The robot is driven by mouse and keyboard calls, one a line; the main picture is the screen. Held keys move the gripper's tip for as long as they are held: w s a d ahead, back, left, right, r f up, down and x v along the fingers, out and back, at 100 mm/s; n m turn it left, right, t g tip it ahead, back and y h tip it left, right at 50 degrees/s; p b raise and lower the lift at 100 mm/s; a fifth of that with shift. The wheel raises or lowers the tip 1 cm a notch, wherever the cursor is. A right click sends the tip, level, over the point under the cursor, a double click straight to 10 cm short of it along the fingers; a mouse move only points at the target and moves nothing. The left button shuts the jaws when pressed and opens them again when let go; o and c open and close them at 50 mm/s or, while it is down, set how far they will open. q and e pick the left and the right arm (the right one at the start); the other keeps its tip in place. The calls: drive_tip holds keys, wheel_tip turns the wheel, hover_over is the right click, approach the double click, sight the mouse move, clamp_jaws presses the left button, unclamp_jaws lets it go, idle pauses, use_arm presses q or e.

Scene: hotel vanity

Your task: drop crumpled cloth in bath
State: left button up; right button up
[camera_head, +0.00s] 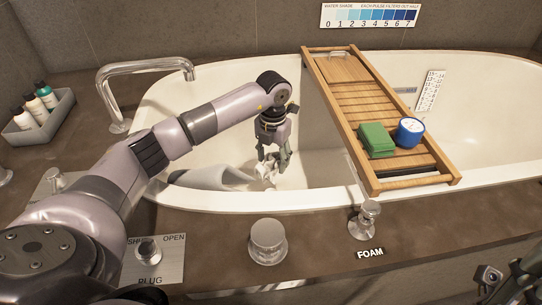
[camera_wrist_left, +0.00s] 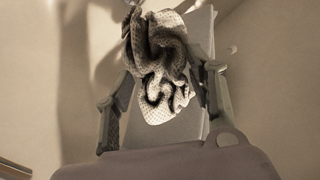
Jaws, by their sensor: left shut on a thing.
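The white bath (camera_head: 215,140) is sunk in a brown surround and looks empty of water where I can see its floor. My left gripper (camera_head: 270,160) reaches over the rim and hangs inside the bath, pointing down. It is shut on a crumpled cloth (camera_head: 266,173), pale and only partly visible below the fingers in the head view. In the left wrist view the patterned, folded cloth (camera_wrist_left: 160,60) sits between the two fingers. A part of my right arm shows at the lower right corner; its fingertips cannot be made out.
A wooden bath tray (camera_head: 338,105) spans the bath right of my gripper, with a green block (camera_head: 376,139) and a blue cup (camera_head: 409,132) on it. A curved tap (camera_head: 145,67) stands at the left, beside a grey caddy of bottles (camera_head: 40,117). Knobs (camera_head: 268,240) line the front ledge.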

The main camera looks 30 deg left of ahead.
use_arm(q)
drive_tip(key=o, duration=1.1)
drive_tip(key=shift+o, duration=0.2)
wheel_tip(320, 180, up, 12)
idle(0.9)
